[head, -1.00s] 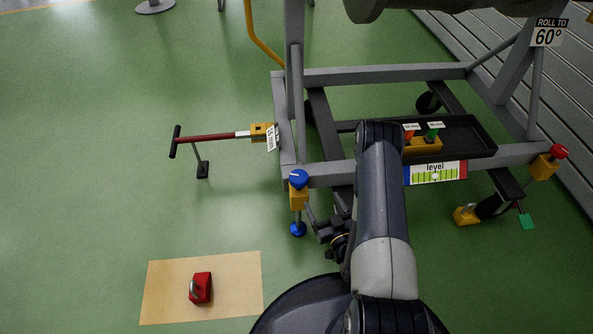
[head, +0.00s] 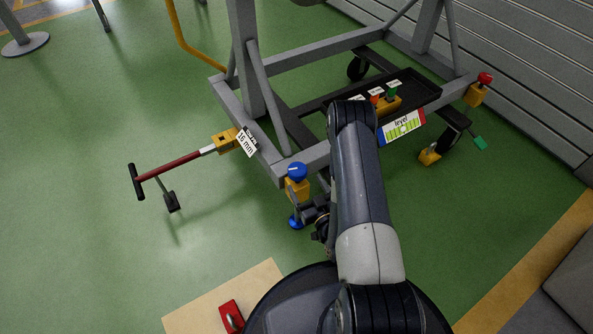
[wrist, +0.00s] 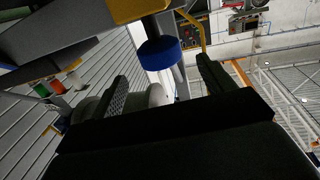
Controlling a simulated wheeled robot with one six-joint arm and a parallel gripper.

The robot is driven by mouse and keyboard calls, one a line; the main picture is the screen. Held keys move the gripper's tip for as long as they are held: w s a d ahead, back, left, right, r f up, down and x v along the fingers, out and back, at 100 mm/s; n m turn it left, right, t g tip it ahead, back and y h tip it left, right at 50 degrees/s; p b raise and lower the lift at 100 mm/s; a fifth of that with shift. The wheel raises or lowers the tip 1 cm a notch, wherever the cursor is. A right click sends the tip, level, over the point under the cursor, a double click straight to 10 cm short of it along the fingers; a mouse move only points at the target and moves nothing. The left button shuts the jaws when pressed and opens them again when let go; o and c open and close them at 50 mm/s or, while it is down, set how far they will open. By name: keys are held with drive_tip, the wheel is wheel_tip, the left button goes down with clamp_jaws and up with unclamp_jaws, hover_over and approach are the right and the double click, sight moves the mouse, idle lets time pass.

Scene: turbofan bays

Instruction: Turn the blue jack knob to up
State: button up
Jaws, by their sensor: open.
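The blue jack knob (head: 297,171) sits on top of a yellow bracket (head: 297,189) at the near corner of the grey stand. A blue foot (head: 295,222) is below it near the floor. My gripper (head: 308,212) is just right of and below the knob in the head view, small and partly hidden by my arm. In the wrist view my gripper (wrist: 162,68) is open, with one finger on each side of the picture. The blue knob (wrist: 160,52) shows in the gap, around the fingertips. I cannot tell whether a finger touches it. No knob marking is readable there.
A red knob (head: 485,78) tops the far corner. A red block (head: 231,317) lies on a tan mat.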

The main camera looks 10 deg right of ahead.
sight(294, 163)
drive_tip(key=w, duration=0.2)
drive_tip(key=w+a+b, duration=0.1)
drive_tip(key=w, duration=0.4)
drive_tip(key=shift+w+a+b, duration=0.15)
drive_tip(key=shift+w+b, duration=0.1)
drive_tip(key=shift+b, duration=0.05)
drive_tip(key=shift+c, duration=0.3)
drive_tip(key=c, duration=0.9)
